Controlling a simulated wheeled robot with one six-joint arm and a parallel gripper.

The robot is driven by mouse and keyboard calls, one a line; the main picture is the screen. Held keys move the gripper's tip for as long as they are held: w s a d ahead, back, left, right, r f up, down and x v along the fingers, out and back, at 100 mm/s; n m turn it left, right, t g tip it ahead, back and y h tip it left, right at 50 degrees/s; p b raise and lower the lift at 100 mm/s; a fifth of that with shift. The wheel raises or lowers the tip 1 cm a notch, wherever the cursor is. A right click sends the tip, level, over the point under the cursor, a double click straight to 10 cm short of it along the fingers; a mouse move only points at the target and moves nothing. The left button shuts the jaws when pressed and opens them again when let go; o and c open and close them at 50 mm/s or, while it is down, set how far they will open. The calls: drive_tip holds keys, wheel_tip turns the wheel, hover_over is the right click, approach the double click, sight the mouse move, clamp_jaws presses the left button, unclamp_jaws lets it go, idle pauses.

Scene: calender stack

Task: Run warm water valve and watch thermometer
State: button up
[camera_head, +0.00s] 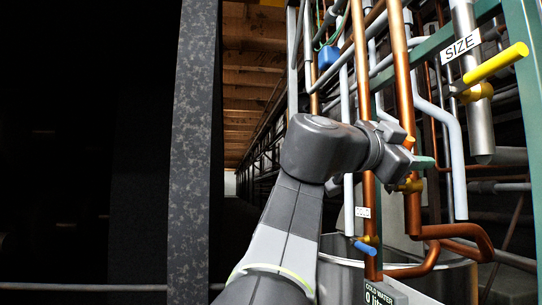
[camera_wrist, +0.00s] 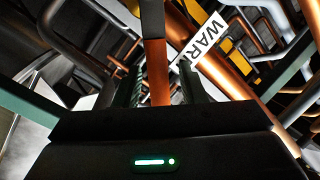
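The warm water valve's orange handle (camera_head: 409,142) shows just past my gripper in the head view, with its brass body (camera_head: 411,186) on a copper pipe below. My gripper (camera_head: 418,160) is at this valve and partly hides it. In the wrist view my gripper's fingers (camera_wrist: 160,88) stand apart on both sides of an orange bar (camera_wrist: 156,72), which looks like the handle, with gaps beside it. A white label reading "WAR..." (camera_wrist: 203,38) sits behind it, partly cut off. I cannot make out a thermometer.
A yellow-handled valve (camera_head: 497,64) under a "SIZE" label (camera_head: 461,45) is at upper right. A blue-handled valve (camera_head: 364,247) is lower, above a metal vessel (camera_head: 340,278) and a "COLD WATER" display (camera_head: 378,293). Copper pipes (camera_head: 400,80) crowd my gripper. A grey post (camera_head: 194,150) stands left.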

clamp_jaws()
drive_tip(key=shift+f, duration=0.1)
drive_tip(key=f+m+b, duration=0.1)
drive_tip(key=m+b, duration=0.2)
drive_tip(key=b, duration=0.4)
drive_tip(key=s+f+m+h+b, duration=0.1)
drive_tip(key=f+m+b, duration=0.1)
drive_tip(key=b, duration=0.4)
drive_tip(key=s+f+m+h+b, duration=0.1)
drive_tip(key=f+m+b, duration=0.1)
drive_tip(key=m+b, duration=0.2)
drive_tip(key=shift+s+d+f+g+b, duration=0.1)
drive_tip(key=shift+s+f+g+b, duration=0.15)
drive_tip(key=shift+b, duration=1.6)
drive_tip(key=shift+w+m, duration=0.1)
drive_tip(key=shift+m, duration=0.2)
unclamp_jaws()
drive_tip(key=shift+r, duration=0.1)
